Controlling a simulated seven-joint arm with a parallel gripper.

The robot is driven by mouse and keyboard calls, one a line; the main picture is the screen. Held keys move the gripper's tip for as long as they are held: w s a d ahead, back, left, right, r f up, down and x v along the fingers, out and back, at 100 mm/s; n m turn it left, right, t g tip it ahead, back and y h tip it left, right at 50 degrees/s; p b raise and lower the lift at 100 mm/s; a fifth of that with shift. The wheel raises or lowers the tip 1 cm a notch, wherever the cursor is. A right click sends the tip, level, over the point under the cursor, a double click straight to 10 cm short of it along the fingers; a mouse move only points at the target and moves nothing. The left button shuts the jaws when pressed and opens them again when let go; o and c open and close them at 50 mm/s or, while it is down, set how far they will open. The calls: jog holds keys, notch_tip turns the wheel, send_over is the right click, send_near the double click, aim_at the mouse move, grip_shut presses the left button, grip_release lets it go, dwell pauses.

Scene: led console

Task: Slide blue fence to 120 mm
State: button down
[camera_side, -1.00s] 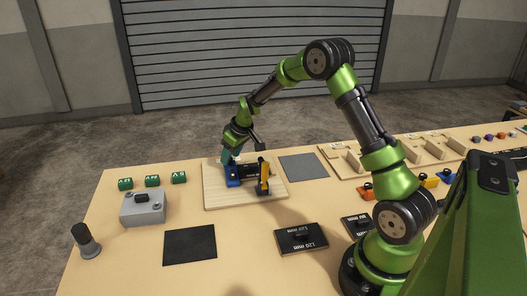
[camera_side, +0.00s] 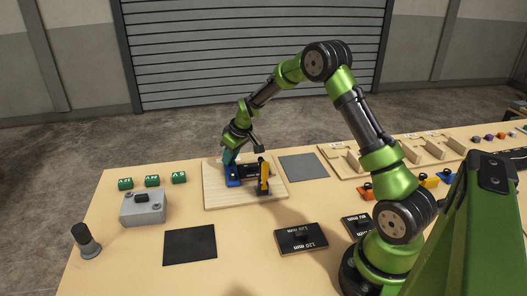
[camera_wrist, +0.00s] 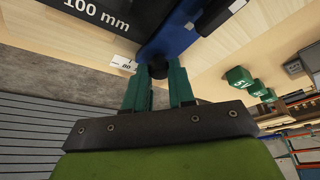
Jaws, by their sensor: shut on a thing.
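The blue fence (camera_side: 233,179) stands on the left part of a light wooden board (camera_side: 218,199). It also shows in the wrist view (camera_wrist: 178,38), at the top middle. My gripper (camera_side: 229,158) is at the blue fence, and in the wrist view its green fingers (camera_wrist: 158,75) are shut on a dark round knob (camera_wrist: 159,71) at the fence's end. A black block (camera_wrist: 95,12) marked "100 mm" lies beside the fence. A small white label (camera_wrist: 124,62) is by the knob, its print hard to read. A yellow part (camera_side: 264,177) stands at the block's right end.
Two black blocks marked 120 mm (camera_side: 301,238) and 80 mm (camera_side: 357,225) lie to the front right. A dark mat (camera_side: 190,245) and a grey box (camera_side: 143,208) are in front and left. Green blocks (camera_side: 152,181) stand at the back left.

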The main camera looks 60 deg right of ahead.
aim_at(240, 173)
jog(key=shift+w+a, duration=0.9)
jog(key=shift+a, duration=0.1)
jog(key=c, duration=1)
grip_release()
jog(key=shift+o, duration=0.2)
jog(key=shift+d, duration=0.1)
jog(key=v, duration=1.7)
jog(key=shift+f, duration=0.1)
